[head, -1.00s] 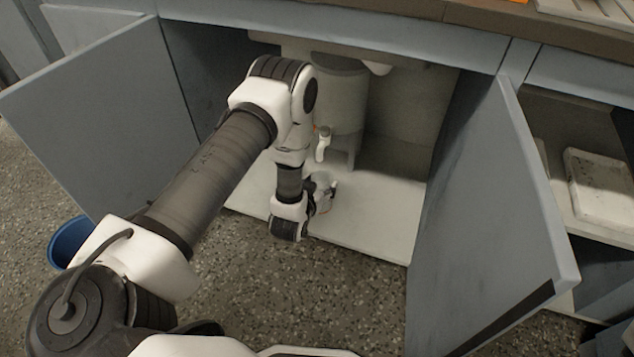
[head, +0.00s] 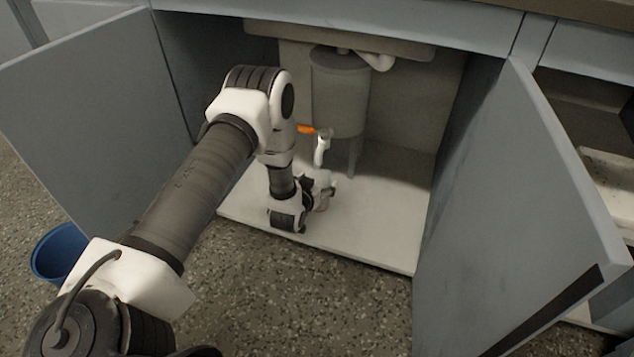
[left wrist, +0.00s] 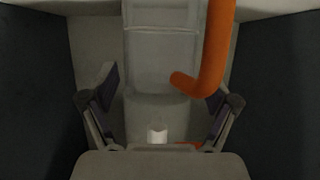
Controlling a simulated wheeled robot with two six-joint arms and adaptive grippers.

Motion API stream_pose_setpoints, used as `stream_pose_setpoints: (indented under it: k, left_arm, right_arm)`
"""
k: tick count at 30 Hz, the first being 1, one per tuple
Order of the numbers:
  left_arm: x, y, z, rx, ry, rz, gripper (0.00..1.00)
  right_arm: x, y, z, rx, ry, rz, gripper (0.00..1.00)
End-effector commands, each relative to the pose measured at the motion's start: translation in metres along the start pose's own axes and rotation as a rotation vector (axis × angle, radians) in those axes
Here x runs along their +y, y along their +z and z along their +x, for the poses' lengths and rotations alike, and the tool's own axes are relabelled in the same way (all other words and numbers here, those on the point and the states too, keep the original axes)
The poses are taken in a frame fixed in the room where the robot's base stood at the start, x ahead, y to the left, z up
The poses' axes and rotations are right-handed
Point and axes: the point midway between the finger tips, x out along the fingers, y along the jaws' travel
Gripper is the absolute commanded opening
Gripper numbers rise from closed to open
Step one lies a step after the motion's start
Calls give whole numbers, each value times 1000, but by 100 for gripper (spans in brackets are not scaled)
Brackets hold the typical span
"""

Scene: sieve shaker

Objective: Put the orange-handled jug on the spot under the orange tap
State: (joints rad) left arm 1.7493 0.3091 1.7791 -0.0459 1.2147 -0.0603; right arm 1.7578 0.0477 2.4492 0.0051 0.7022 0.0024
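The orange-handled jug, a clear vessel, shows in the left wrist view (left wrist: 160,50), its thick orange handle (left wrist: 216,45) on the right. In the head view the jug (head: 323,193) stands low on the white cabinet floor, mostly hidden by my left gripper (head: 318,186). The orange tap, white with an orange lever (head: 306,129), sticks out from the grey tank (head: 340,95) just above that place. In the left wrist view my left gripper (left wrist: 160,100) has its fingers spread, with the jug ahead between them. The spot under the tap is hidden. My right gripper is out of view.
Two open cabinet doors flank the opening, left (head: 95,130) and right (head: 520,190). The white cabinet floor (head: 385,225) is clear to the right. A blue bucket (head: 55,255) stands outside at left. A white drain pipe (head: 375,60) hangs above the tank.

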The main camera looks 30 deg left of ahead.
Motion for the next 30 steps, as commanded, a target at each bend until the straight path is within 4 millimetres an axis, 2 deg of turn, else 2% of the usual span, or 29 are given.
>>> stream_pose_setpoints:
  k: [11, 14, 21, 24, 28, 30]
  left_arm:
    - [0, -5, -6, -1, 0, 0, 92]
    - [0, -7, -23, -3, 0, 0, 92]
    - [0, -8, -86, -6, 1, 0, 92]
    - [0, -6, -106, -4, 1, 0, 92]
    - [2, -2, -121, -11, 3, 0, 92]
    - [11, 13, -131, -87, 22, 4, 92]
  right_arm:
    - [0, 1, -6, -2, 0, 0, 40]
    - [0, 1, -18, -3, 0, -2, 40]
    - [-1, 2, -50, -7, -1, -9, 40]
    - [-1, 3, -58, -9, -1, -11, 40]
    - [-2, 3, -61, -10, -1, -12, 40]
    - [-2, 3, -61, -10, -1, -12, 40]
